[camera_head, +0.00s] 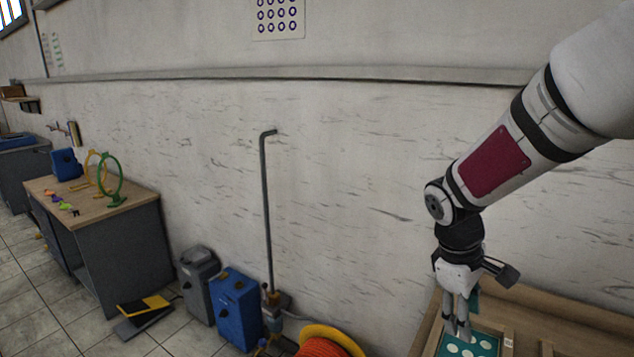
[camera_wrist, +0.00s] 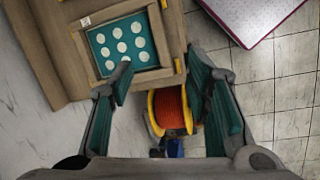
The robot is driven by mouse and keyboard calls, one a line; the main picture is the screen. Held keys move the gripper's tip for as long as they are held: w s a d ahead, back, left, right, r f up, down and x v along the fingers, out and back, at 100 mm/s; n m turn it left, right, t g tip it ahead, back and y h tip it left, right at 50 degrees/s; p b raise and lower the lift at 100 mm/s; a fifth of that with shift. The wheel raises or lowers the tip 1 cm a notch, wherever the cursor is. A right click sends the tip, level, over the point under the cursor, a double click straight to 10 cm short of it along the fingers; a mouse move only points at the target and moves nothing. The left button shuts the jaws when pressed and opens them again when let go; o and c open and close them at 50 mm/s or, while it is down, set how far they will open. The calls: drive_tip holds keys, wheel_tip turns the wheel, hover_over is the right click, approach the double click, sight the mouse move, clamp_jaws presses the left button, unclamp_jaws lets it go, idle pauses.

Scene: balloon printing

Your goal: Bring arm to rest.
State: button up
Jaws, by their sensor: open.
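My arm reaches in from the upper right of the head view and bends down at the wrist. My gripper (camera_head: 459,335) points down over the wooden bench at the lower right. In the wrist view my gripper (camera_wrist: 160,75) has its two teal-padded fingers spread wide, with nothing between them. Past the fingers lies a teal panel with white dots (camera_wrist: 121,45), set in a wooden frame (camera_wrist: 168,35). The panel also shows in the head view (camera_head: 484,345), partly cut off by the lower edge. I cannot tell the exact gap between fingertips and panel.
A vertical pipe (camera_head: 267,210) runs up the wall. A workbench (camera_head: 125,240) with ring stands is at left.

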drive_tip(key=s+a+r+m+t+y, duration=0.1)
drive_tip(key=s+a+r+m+t, duration=0.1)
drive_tip(key=s+a+r+m, duration=0.2)
drive_tip(key=s+a+r+m+t+y, duration=0.2)
drive_tip(key=s+a+r+m+t, duration=0.1)
drive_tip(key=s+r, duration=0.7)
drive_tip(key=s+a+m, duration=0.1)
drive_tip(key=s, duration=0.2)
drive_tip(key=shift+s+r+t, duration=0.3)
drive_tip(key=shift+r, duration=0.05)
drive_tip(key=shift+c, duration=0.3)
